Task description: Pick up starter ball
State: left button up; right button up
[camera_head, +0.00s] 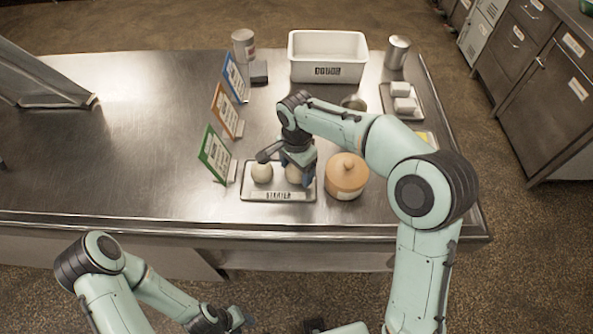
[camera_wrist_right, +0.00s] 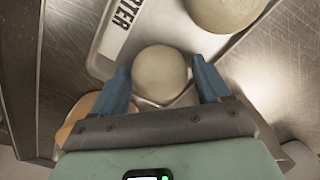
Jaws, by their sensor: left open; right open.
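Two pale starter balls sit on a small tray (camera_head: 250,190) labelled STARTER on the steel counter. The left ball (camera_head: 262,172) is uncovered; the right ball (camera_head: 293,174) is partly hidden by my right gripper (camera_head: 297,163). In the right wrist view, one ball (camera_wrist_right: 160,72) lies between the two blue fingers of my open right gripper (camera_wrist_right: 163,85). Whether the fingers touch it I cannot tell. The other ball (camera_wrist_right: 225,10) is at the top edge. My left gripper (camera_head: 240,319) is open, low at the bottom edge, in front of the counter and away from the tray.
A tan lidded jar (camera_head: 346,178) stands just right of the tray. Green, orange and blue card stands (camera_head: 214,154) line its left. A white bin (camera_head: 328,48), metal canister (camera_head: 397,52) and tray of white blocks (camera_head: 402,98) are further back. The counter's left is mostly clear.

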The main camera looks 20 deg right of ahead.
jog(key=c, duration=0.9)
jog(key=shift+o, duration=0.2)
jog(key=shift+r, duration=0.1)
